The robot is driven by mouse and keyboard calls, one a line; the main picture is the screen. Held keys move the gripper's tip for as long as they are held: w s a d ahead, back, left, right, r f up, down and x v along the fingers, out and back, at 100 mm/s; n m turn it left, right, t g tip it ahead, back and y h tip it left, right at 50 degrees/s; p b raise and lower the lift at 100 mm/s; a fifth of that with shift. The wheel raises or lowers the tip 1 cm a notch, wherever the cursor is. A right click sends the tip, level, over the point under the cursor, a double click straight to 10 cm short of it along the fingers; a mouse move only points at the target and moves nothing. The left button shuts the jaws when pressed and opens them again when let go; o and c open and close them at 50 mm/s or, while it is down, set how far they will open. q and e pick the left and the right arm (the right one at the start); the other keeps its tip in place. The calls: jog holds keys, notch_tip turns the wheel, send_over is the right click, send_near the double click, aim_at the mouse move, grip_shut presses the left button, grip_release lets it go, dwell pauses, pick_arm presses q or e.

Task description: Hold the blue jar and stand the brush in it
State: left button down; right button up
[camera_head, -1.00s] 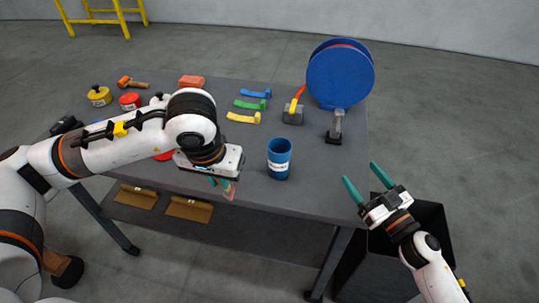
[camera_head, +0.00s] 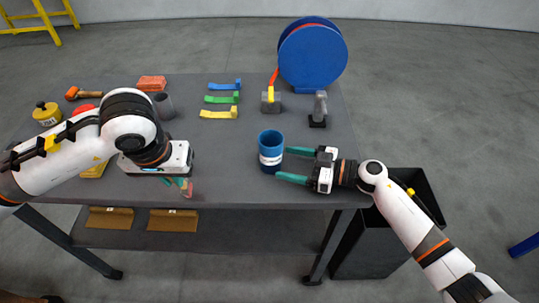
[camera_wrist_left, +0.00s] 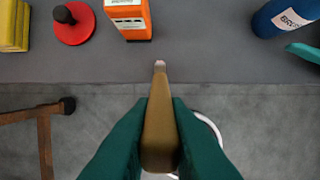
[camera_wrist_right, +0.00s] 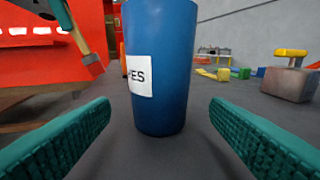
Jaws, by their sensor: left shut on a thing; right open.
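The blue jar (camera_head: 271,149), with a white label, stands upright near the table's front edge. My right gripper (camera_head: 280,164) is open at its right side, fingers pointing at it. In the right wrist view the jar (camera_wrist_right: 160,70) stands between the fingertips, with gaps on both sides. My left gripper (camera_head: 180,186) is shut on the brush (camera_wrist_left: 160,130), a tan tapered handle, over the front edge, left of the jar. The brush (camera_wrist_right: 82,40) also shows in the right wrist view, slanting with a reddish lower end.
Yellow, green and blue clips (camera_head: 221,99) lie behind the jar. A grey block (camera_head: 270,103), a grey stand (camera_head: 318,110) and a large blue reel (camera_head: 313,55) stand further back. A black bin (camera_head: 385,240) is right of the table. An orange box (camera_wrist_left: 130,18) is near my left gripper.

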aim_at(275, 160)
jog(key=p+x, duration=0.1)
jog(key=x, duration=0.1)
jog(key=shift+w+a+r, duration=0.1)
jog(key=shift+a, duration=0.2)
jog(key=shift+x, duration=1)
